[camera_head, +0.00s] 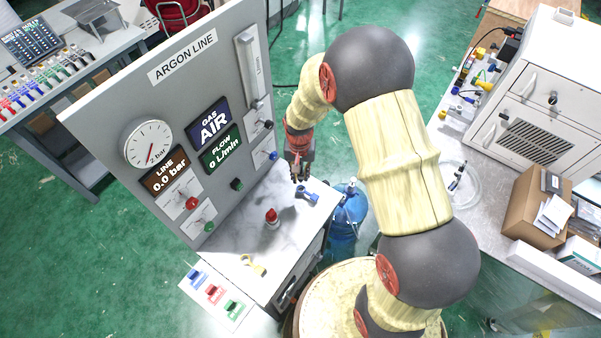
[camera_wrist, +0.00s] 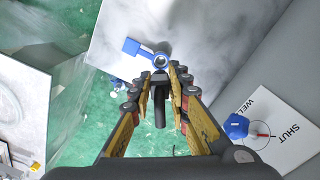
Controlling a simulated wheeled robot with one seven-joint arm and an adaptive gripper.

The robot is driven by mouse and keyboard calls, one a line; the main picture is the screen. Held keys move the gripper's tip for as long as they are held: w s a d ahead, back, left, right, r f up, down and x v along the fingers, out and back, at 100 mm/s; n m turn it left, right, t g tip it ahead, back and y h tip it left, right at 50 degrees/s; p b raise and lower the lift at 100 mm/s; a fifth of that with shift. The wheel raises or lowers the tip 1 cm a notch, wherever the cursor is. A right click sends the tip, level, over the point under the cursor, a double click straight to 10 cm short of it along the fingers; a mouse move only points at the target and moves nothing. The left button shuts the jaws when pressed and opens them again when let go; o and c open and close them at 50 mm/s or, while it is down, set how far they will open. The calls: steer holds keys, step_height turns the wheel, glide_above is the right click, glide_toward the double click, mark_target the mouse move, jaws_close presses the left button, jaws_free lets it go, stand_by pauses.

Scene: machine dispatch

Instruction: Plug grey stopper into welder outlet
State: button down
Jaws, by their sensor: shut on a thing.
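My gripper (camera_head: 298,176) is in front of the lower right part of the argon panel, above the small worktop. In the wrist view, my gripper (camera_wrist: 165,85) is shut on a dark grey stopper (camera_wrist: 160,108), which sits between the fingers. That knob also shows in the head view (camera_head: 273,156). I cannot make out the welder outlet clearly in either view.
A red stopper (camera_head: 272,218) and a yellow piece (camera_head: 254,266) are on the worktop. The argon panel (camera_head: 215,95) rises behind. A blue bottle (camera_head: 345,215) stands right of the worktop.

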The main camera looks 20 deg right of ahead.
steer(key=shift+f+b, duration=1.6)
steer(key=shift+f, duration=0.75)
steer(key=shift+f+b, duration=0.85)
steer(key=shift+f, duration=0.3)
steer(key=c, duration=1.7)
jaws_free()
steer(key=o, duration=0.5)
steer(key=shift+r, duration=0.1)
steer(key=shift+r+p, duration=1.85)
steer(key=shift+r, duration=1.1)
